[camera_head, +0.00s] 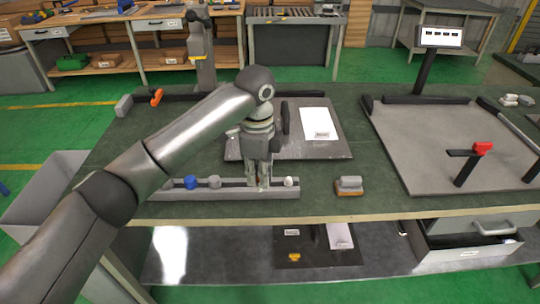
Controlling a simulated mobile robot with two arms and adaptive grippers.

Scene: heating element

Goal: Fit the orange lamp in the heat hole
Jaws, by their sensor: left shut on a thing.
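My left gripper (262,184) points down over the long grey holder (225,195) near the table's front edge. It is shut on a small lamp in the holder. The fingers hide most of this lamp; a hint of orange shows between them, so it looks like the orange lamp. A blue lamp (190,182) and a grey one (214,182) stand in the holder to the left of the fingers, and a white one (289,181) to the right. I cannot make out the heat hole. My right gripper is not in view.
A grey plate (332,147) with a white panel (318,123) lies behind the holder. A grey and orange block (349,185) sits to its right. A large grey board (410,150) with a red-topped stand (482,149) is at the right. The table front between them is clear.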

